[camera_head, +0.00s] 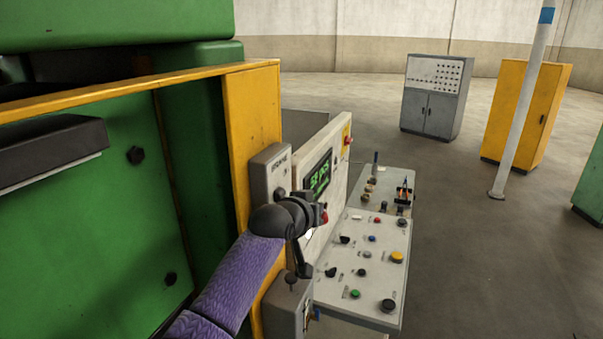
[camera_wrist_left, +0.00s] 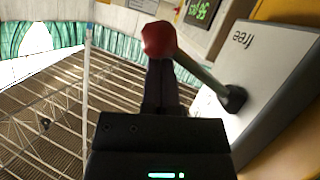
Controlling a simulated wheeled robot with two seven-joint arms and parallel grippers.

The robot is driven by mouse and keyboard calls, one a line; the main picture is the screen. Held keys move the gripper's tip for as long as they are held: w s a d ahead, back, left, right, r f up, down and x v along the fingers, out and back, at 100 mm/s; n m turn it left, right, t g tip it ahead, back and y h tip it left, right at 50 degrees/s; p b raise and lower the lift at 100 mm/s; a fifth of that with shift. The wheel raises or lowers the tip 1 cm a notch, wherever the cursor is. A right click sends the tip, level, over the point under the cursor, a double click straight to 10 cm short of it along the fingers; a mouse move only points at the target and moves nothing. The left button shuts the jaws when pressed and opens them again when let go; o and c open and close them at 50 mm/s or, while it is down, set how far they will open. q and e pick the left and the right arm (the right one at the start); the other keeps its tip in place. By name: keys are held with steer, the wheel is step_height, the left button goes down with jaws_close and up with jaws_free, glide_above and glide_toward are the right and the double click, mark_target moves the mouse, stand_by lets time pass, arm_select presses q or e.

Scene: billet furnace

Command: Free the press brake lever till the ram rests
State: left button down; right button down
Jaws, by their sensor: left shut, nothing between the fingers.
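The grey brake box (camera_head: 270,168), lettered "BRAKE", is fixed to the yellow press post. My left gripper (camera_head: 316,213) is in front of it and hides its lower part. The lever's red knob (camera_head: 325,215) shows just past the fingers. In the left wrist view, the red knob (camera_wrist_left: 158,40) is at the tips of my shut left gripper (camera_wrist_left: 161,68), and the lever rod (camera_wrist_left: 203,73) runs to a dark pivot on the box face (camera_wrist_left: 262,62), lettered "free". I cannot tell whether fingers and knob touch. My right gripper is out of view.
A control desk (camera_head: 364,240) with several buttons and a green display (camera_head: 318,178) stands right of the post. The green press (camera_head: 80,230) with a dark block (camera_head: 50,150) fills the left. A smaller grey box (camera_head: 288,308) is below my arm. Cabinets stand far back.

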arm_select(q)
steer(key=shift+r, duration=0.1)
steer(key=shift+r+p, duration=0.8)
steer(key=shift+p, duration=0.1)
steer(key=shift+s, duration=0.1)
steer(key=b+v, duration=0.1)
steer(key=v, duration=0.8)
steer(key=shift+s+a, duration=0.2)
steer(key=shift+s, duration=0.1)
steer(key=shift+r, duration=0.15)
